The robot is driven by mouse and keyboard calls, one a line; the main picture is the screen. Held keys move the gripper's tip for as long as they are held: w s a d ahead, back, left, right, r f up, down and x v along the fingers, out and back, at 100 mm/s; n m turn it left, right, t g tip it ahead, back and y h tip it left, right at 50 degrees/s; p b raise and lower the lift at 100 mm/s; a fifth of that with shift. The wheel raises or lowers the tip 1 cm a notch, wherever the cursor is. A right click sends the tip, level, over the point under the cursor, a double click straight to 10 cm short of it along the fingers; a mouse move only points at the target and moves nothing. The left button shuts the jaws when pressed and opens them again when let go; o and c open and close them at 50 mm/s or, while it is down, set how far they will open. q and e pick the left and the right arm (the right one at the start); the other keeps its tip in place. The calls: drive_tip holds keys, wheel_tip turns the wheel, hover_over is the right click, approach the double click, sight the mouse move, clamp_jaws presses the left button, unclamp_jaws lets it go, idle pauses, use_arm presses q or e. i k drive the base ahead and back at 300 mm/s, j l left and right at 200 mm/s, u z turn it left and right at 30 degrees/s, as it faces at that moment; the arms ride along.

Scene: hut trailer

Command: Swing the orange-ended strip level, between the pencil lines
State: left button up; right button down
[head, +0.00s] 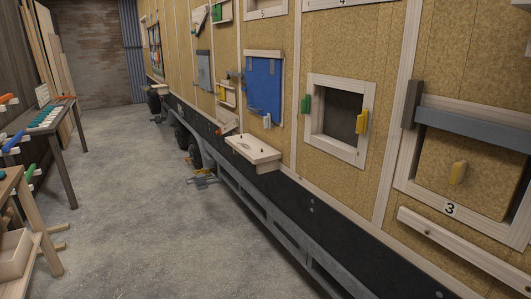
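A small pale strip (229,126) with an orange-looking lower left end sits low on the trailer wall, beyond the wooden shelf. It looks tilted, its left end lower. It is small here, and I cannot make out pencil lines beside it. Neither of my grippers is in view.
A wooden shelf (254,151) juts from the wall below a blue panel (263,84). Framed openings with yellow and green handles are nearer. A pale wooden rail (465,250) runs low at right. Workbenches (52,121) stand at left. The concrete floor (150,220) between is mostly clear.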

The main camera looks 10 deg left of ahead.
sight(233, 124)
drive_tip(key=i+j+u, duration=0.4)
drive_tip(key=i, duration=0.5)
drive_tip(key=i+u, duration=0.4)
drive_tip(key=i, duration=0.55)
drive_tip(key=i+z, duration=0.15)
drive_tip(key=i, duration=0.45)
drive_tip(key=i+j+z, duration=0.15)
drive_tip(key=i, duration=0.4)
drive_tip(key=i+j+z, duration=0.2)
drive_tip(key=i, duration=0.4)
